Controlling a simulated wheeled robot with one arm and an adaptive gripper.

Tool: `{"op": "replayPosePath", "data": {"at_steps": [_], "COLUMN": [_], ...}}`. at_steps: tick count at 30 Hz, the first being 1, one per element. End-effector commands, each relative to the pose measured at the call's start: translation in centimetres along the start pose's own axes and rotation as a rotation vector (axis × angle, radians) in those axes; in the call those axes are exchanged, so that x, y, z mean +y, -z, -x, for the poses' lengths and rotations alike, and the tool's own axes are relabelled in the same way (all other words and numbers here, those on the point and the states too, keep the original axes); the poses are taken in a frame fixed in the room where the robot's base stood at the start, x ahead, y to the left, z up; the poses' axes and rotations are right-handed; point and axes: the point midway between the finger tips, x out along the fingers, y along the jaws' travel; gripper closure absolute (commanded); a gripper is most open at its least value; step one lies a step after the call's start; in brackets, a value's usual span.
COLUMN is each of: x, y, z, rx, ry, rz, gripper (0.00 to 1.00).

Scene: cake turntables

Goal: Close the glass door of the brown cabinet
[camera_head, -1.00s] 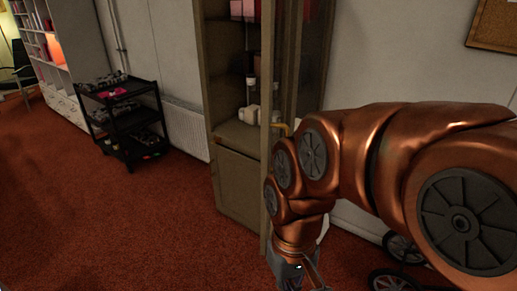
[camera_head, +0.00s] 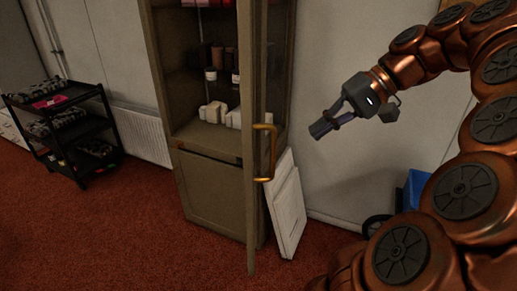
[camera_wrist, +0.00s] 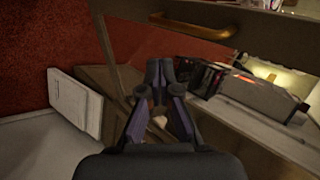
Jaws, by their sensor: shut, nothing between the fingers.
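The brown cabinet (camera_head: 205,190) stands against the wall, left of centre in the head view. Its glass door (camera_head: 251,215) stands open and shows nearly edge-on. A brass handle (camera_head: 270,153) sticks out from the door's right face. The handle (camera_wrist: 190,22) also shows at the top of the wrist view, above the glass. My gripper (camera_head: 318,130) is shut and empty, to the right of the door on the handle's side, apart from the handle. Its fingertips (camera_wrist: 160,72) are together in the wrist view. Whether they touch the glass cannot be told.
A white panel (camera_head: 287,205) leans beside the cabinet on the right. A black shelf cart (camera_head: 70,130) stands at the left by a radiator (camera_head: 140,133). A blue object (camera_head: 417,188) shows behind my arm. Red carpet (camera_head: 130,235) in front of the cabinet is clear.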

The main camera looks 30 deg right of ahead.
Motion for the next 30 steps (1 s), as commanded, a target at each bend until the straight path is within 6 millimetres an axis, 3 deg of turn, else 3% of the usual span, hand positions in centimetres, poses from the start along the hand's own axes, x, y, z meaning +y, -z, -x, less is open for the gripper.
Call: {"op": "replayPosePath", "data": {"at_steps": [3, 8, 30], "x": [0.3, 0.1, 0.1], "y": [0.2, 0.0, 0.1], "z": [0.5, -0.5, -7.9], "rx": [0.013, 0.003, 0.005], "ry": [0.013, 0.013, 0.012], "rz": [-0.005, -0.001, -0.004], "gripper": [1.0, 1.0, 1.0]}}
